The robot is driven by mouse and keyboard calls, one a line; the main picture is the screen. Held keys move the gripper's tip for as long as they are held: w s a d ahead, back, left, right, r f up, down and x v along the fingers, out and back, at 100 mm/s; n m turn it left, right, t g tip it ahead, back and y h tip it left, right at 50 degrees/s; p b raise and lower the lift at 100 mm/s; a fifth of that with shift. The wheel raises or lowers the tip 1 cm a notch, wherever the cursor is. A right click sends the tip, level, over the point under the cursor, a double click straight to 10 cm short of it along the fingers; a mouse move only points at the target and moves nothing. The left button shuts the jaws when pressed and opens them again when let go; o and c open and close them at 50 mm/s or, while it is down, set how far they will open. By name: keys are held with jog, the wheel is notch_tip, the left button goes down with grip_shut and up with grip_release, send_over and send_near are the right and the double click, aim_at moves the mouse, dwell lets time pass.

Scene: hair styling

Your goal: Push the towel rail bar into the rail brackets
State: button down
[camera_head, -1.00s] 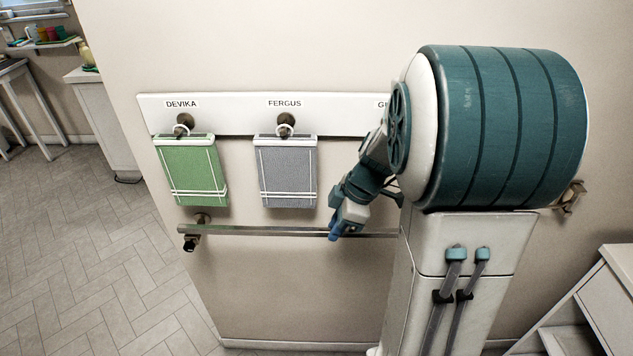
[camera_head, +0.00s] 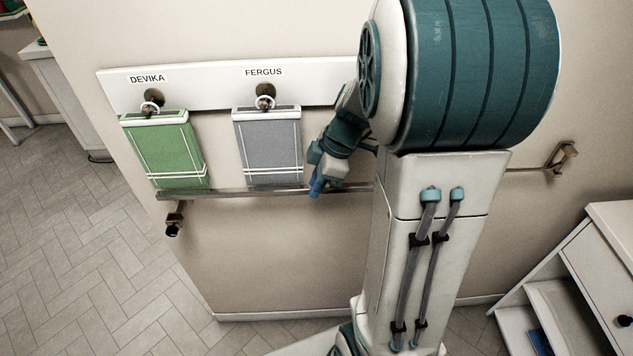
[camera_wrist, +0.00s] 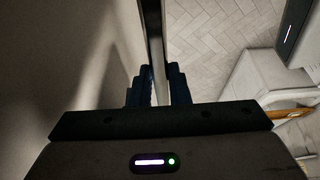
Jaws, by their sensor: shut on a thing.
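The metal towel rail bar (camera_head: 255,193) runs nearly level along the wall. My gripper (camera_head: 317,189) is shut on it between its left end and my arm. In the wrist view the bar (camera_wrist: 156,45) passes between my two blue fingers (camera_wrist: 160,86). The left rail bracket (camera_head: 174,218) shows just below the bar's left end, which looks apart from it. The right rail bracket (camera_head: 563,156) is on the wall at right, and the bar's right part lies close to it. I cannot tell whether they touch. My arm hides the bar's middle.
A green towel (camera_head: 163,150) and a grey towel (camera_head: 270,143) hang on a white hook board (camera_head: 205,86) just above the bar, their lower edges close behind it. A white shelf unit (camera_head: 585,270) stands at lower right. The tiled floor at left is clear.

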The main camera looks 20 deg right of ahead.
jog(key=shift+f, duration=0.15)
jog(key=shift+f+b, duration=0.15)
jog(key=shift+b, duration=0.45)
notch_tip(320, 180, down, 5)
jog(key=b, duration=0.6)
jog(key=shift+f, duration=0.1)
jog(key=shift+b, duration=1.1)
dwell(0.9)
jog(key=shift+f+b, duration=1.55)
jog(key=shift+b, duration=0.4)
jog(key=c, duration=1.3)
grip_release()
jog(key=s+d+r+b, duration=0.1)
jog(key=s+d, duration=0.1)
jog(key=d, duration=0.4)
jog(key=s+d+r, duration=0.1)
jog(key=s+d, duration=0.1)
jog(key=d, duration=0.4)
jog(key=shift+d+r+b, duration=0.3)
jog(key=shift+r+b, duration=0.1)
